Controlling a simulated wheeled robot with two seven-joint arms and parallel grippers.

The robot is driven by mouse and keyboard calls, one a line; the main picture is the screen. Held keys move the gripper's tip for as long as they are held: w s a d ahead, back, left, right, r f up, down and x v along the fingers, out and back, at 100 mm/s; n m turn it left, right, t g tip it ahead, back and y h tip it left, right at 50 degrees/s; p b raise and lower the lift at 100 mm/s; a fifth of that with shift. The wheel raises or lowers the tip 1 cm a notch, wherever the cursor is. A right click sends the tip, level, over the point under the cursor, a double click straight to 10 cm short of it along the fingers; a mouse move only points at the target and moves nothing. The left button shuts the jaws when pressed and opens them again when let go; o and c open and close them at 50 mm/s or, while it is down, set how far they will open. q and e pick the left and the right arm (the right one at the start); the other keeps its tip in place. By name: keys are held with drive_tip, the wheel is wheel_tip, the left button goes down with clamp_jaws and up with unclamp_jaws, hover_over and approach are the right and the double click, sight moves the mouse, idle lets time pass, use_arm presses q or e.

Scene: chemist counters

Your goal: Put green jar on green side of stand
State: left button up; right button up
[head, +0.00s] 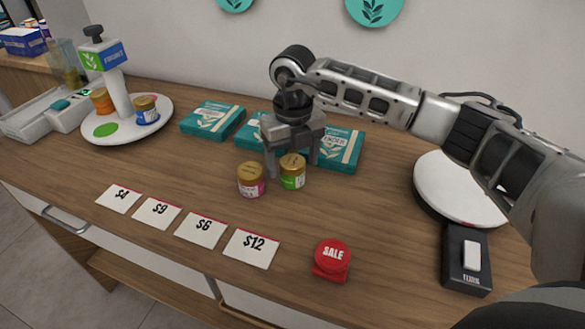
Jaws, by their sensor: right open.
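The green jar (292,173), with a gold lid and green label, stands upright on the counter. My right gripper (290,168) points down over it, open, with its fingers on either side of the jar. The white round stand (128,132) is at the left, with a sign on its post. A green spot (106,130) on its front left is bare. An orange jar (102,101) and a blue-labelled jar (147,110) stand on it. My left gripper is out of view.
A pink-labelled jar (251,180) stands close left of the green jar. Teal boxes (213,121) lie behind. Price cards (200,229) and a red SALE button (332,258) lie in front. A white round plate (455,188) and a black device (465,262) are at the right.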

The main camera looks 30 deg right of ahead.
sight(293, 161)
drive_tip(key=shift+f, duration=1.5)
drive_tip(key=c, duration=1.1)
drive_tip(key=shift+c, duration=0.3)
drive_tip(key=shift+r, duration=0.15)
